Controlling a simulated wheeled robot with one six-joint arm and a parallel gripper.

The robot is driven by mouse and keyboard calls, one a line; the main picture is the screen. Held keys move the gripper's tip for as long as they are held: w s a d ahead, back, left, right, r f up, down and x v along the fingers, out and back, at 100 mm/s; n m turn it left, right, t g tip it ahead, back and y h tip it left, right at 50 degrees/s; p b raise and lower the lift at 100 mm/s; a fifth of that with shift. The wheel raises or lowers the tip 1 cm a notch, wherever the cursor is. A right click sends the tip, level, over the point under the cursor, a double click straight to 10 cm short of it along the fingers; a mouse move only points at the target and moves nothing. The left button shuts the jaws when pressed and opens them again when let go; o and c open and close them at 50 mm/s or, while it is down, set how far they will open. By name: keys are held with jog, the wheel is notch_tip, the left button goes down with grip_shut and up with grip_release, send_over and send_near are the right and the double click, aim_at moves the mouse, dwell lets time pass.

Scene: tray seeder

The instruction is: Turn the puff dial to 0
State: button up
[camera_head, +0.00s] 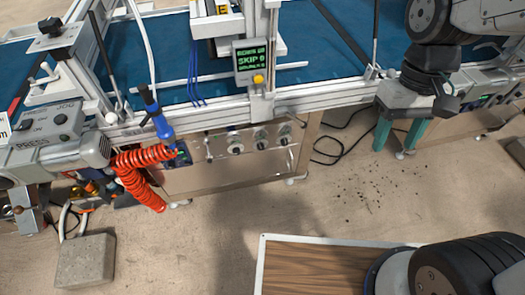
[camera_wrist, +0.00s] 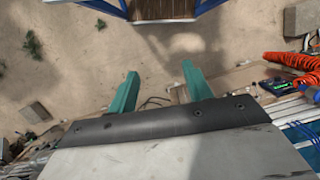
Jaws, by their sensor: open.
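A control panel (camera_head: 217,144) below the machine's front rail carries several dials: a left dial (camera_head: 236,148), a middle dial (camera_head: 261,142) and a right dial (camera_head: 285,131). Their labels and pointer settings are too small to read, so I cannot tell which is the puff dial. My gripper (camera_head: 397,140) has two green fingers and is open and empty, pointing down to the right of the panel, apart from the dials. It also shows open in the wrist view (camera_wrist: 158,88). I cannot make out the dials in the wrist view.
A green-lit display reading SKIP (camera_head: 250,58) sits above the panel. A red coiled hose (camera_head: 135,172) and a blue-handled tool (camera_head: 156,118) hang at its left. A grey block (camera_head: 86,262) and a black cable (camera_head: 340,150) lie on the floor. Floor before the panel is clear.

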jog(key=w+a+f, duration=0.3)
jog(key=w+f, duration=0.1)
jog(key=f, duration=0.2)
jog(key=w+a+f, duration=0.3)
jog(key=a+f, duration=0.1)
jog(key=f, duration=0.2)
jog(key=t+y, duration=0.6)
jog(key=t, duration=0.9)
send_near(261, 149)
jog(key=w, duration=0.1)
jog(key=x, duration=0.7)
jog(key=shift+w+a+f, duration=0.1)
jog(key=shift+a+f, duration=0.15)
jog(key=shift+f, duration=0.15)
jog(key=c, duration=1)
